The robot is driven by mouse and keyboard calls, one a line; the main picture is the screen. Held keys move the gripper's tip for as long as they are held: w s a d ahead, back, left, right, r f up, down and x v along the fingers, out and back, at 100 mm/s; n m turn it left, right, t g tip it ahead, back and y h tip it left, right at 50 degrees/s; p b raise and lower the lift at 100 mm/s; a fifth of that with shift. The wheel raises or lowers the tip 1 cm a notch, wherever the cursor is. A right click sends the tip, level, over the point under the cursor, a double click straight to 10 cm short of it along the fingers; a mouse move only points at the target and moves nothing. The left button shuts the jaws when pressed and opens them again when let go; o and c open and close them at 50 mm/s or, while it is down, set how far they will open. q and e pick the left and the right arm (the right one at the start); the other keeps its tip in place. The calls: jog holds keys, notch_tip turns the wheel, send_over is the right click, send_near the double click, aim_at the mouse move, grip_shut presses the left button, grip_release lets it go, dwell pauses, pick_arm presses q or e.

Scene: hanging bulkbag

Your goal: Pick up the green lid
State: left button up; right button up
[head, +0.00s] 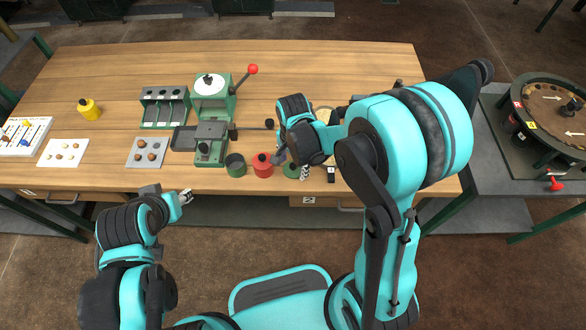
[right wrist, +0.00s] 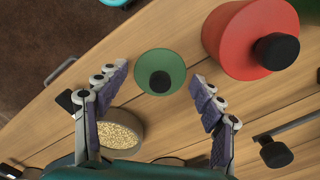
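The green lid (right wrist: 146,58) is a small round disc with a black knob (right wrist: 160,82), seen from above in the right wrist view. In the head view the green lid (head: 291,171) is near the table's front edge, partly covered by my right gripper (head: 292,161). In the right wrist view my right gripper (right wrist: 160,75) is open. Its fingertips stand on either side of the lid with small gaps; I cannot tell their height over it. My left gripper (head: 186,196) is in front of the table edge, too small to read.
A red pot (head: 263,167) with a black knob stands left of the green lid, and a green pot (head: 235,166) beyond it. A bowl of grains (right wrist: 120,130) is close to my right gripper. A green press (head: 212,100) with a red-knobbed lever stands farther back.

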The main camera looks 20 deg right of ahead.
jog(key=c, duration=0.5)
